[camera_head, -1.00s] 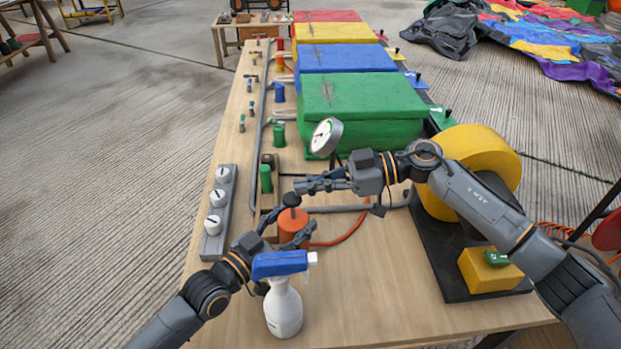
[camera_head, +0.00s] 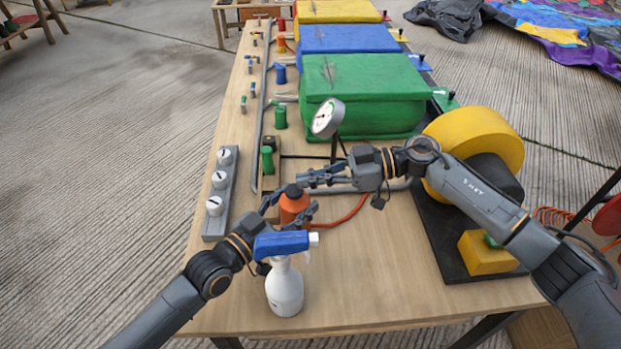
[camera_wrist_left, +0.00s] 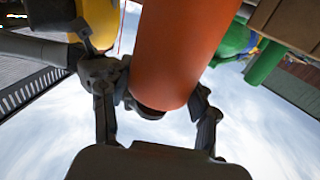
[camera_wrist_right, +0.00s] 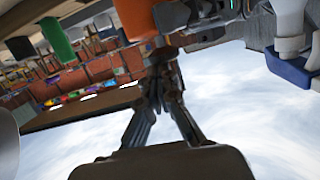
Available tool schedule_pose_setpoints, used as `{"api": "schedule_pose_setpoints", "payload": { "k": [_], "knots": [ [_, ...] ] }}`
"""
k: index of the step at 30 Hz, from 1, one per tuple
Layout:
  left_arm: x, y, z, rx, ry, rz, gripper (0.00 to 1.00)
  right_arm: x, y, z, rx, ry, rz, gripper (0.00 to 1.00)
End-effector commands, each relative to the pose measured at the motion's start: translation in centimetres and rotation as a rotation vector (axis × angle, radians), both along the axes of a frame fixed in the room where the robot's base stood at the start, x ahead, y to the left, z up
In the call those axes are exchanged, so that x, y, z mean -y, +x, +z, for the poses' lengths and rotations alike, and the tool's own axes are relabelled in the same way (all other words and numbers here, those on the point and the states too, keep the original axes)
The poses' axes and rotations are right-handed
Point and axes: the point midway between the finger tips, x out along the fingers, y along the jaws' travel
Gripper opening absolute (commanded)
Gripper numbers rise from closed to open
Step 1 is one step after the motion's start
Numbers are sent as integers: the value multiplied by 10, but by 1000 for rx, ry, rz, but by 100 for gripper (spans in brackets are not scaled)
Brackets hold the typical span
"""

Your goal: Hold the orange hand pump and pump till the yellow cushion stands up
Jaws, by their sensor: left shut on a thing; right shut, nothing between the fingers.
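The orange hand pump (camera_head: 294,208) stands upright on the table with a dark knob (camera_head: 293,190) on top. My left gripper (camera_head: 288,213) is shut around its body; the orange barrel (camera_wrist_left: 182,55) fills the left wrist view between the fingers. My right gripper (camera_head: 303,180) is shut and empty, its fingertips beside the knob; I cannot tell whether they touch. The pump also shows in the right wrist view (camera_wrist_right: 135,18).
A white spray bottle (camera_head: 285,288) with a blue head stands just in front of the pump. A gauge (camera_head: 327,118) stands behind it. A grey strip of dials (camera_head: 219,195) lies left. A green cushion (camera_head: 365,90) is farther back.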

Motion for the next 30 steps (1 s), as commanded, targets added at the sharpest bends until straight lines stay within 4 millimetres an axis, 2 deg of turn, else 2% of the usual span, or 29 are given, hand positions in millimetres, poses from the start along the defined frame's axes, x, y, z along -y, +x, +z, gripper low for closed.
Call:
{"api": "schedule_pose_setpoints", "payload": {
  "k": [9,15,20,30],
  "knots": [
    [0,0,0,1,-1,0,9,1,0,60,6,-1,0,0],
    [0,0,0,1,-1,0,9,0,0,88,4,3,1,0],
    [0,0,0,1,-1,0,9,0,0,94,1,3,0,0],
    [0,0,0,1,-1,1,9,0,0,95,2,4,-1,0]
  ]
}}
